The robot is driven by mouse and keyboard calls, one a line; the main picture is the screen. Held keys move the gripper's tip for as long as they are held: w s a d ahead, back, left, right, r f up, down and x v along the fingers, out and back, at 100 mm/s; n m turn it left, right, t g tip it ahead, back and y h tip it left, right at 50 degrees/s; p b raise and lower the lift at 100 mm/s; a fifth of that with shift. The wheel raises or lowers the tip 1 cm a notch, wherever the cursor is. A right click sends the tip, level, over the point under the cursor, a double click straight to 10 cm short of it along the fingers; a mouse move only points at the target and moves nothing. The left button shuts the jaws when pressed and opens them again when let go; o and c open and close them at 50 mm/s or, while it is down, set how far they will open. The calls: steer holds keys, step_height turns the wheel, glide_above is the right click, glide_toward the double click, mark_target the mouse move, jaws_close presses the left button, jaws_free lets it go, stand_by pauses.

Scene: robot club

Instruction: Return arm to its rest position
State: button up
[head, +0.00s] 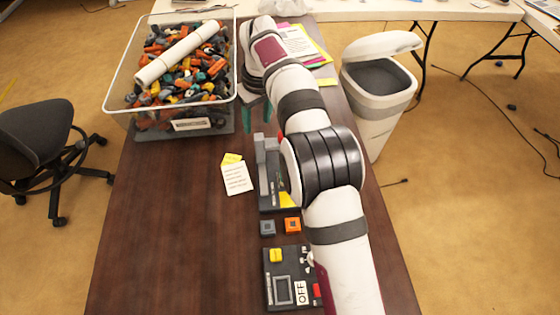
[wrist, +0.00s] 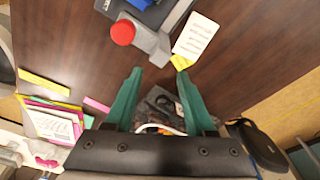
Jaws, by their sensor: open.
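My arm reaches up the table from the lower right in the head view. My gripper (head: 258,122) hangs beyond the grey device, just right of the clear bin, and its teal fingers are partly hidden by my wrist. In the wrist view my gripper (wrist: 162,72) has its two teal fingers spread apart with nothing held between them. The dark wooden table (head: 160,210) lies below it.
A clear bin (head: 112,105) of bricks with a white roll (head: 180,52) stands at the back left. A grey device (head: 265,165), a note card (head: 237,179), two small blocks and a control panel (head: 283,262) lie nearby. A white trash can (head: 375,120) stands right. The left table is clear.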

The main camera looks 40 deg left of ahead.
steer(key=shift+r, duration=0.15)
steer(key=w+d+r+m, duration=0.2)
steer(key=d+r, duration=0.1)
steer(key=d, duration=0.3)
steer(key=w+d+r+m, duration=0.1)
steer(key=d+r+m, duration=0.15)
steer(key=d, duration=0.35)
steer(key=s+d+r+m, duration=0.2)
steer(key=d+r+m, duration=0.1)
steer(key=d, duration=0.5)
steer(key=s+d+r+m, duration=0.2)
steer(key=d+m, duration=0.1)
steer(key=d, duration=0.6)
steer(key=s+d+f+m, duration=0.2)
steer(key=s+d+m, duration=0.3)
steer(key=s+d, duration=0.2)
steer(key=s+d+f+m, duration=0.3)
steer(key=s+d+m, duration=0.2)
steer(key=s, duration=0.7)
steer(key=shift+s+d+f+g, duration=0.2)
steer(key=shift+d+g, duration=0.1)
steer(key=shift+d, duration=0.7)
